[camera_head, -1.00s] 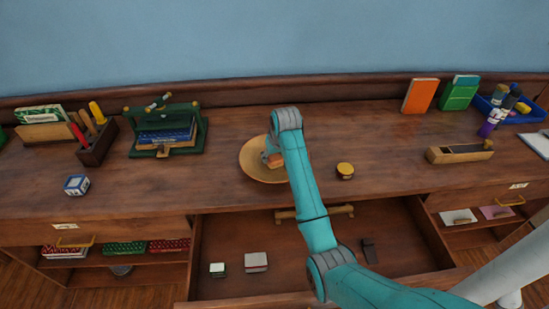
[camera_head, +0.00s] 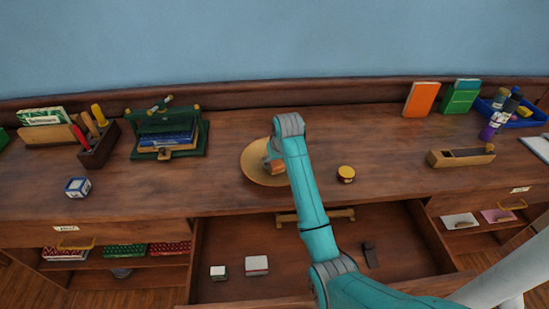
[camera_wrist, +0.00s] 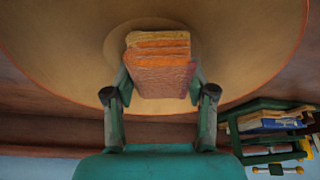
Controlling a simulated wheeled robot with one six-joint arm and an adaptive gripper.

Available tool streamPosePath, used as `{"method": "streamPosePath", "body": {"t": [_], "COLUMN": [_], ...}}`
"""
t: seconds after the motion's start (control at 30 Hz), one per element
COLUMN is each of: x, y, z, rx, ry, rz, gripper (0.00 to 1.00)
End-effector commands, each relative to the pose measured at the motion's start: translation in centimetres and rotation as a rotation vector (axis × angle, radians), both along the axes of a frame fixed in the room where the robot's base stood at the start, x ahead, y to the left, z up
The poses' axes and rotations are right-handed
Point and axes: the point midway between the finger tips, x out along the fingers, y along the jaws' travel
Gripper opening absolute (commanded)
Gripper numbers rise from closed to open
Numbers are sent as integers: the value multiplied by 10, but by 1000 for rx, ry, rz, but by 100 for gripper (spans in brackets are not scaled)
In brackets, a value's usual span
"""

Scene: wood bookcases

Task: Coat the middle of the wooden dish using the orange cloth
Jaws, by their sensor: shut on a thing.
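The wooden dish (camera_head: 254,172) is a round, light-wood plate on the bench top, and my arm covers part of its right side in the head view. In the wrist view the dish (camera_wrist: 60,50) fills most of the picture. My gripper (camera_wrist: 160,85) is shut on the folded orange cloth (camera_wrist: 160,62), with one finger on each side of it. The cloth is over the middle of the dish, near a round central ring partly hidden behind it. In the head view only a bit of the cloth (camera_head: 277,167) shows beside my wrist. I cannot tell whether it touches the dish.
A small yellow-lidded tin (camera_head: 346,173) stands right of the dish. A green press with books (camera_head: 168,135) stands to the left. A wood plane (camera_head: 460,155) lies to the right. An open drawer (camera_head: 320,270) juts out in front, below my arm.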

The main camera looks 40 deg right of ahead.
Motion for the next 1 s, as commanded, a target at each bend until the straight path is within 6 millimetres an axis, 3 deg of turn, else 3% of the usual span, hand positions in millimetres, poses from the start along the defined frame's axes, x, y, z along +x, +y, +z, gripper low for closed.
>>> {"method": "streamPosePath", "body": {"t": [0.43,1.0], "x": [-2,-2], "y": [2,1], "z": [4,52], "rx": [0,0], "ry": [-1,-1], "rz": [0,0], "gripper": [27,27]}}
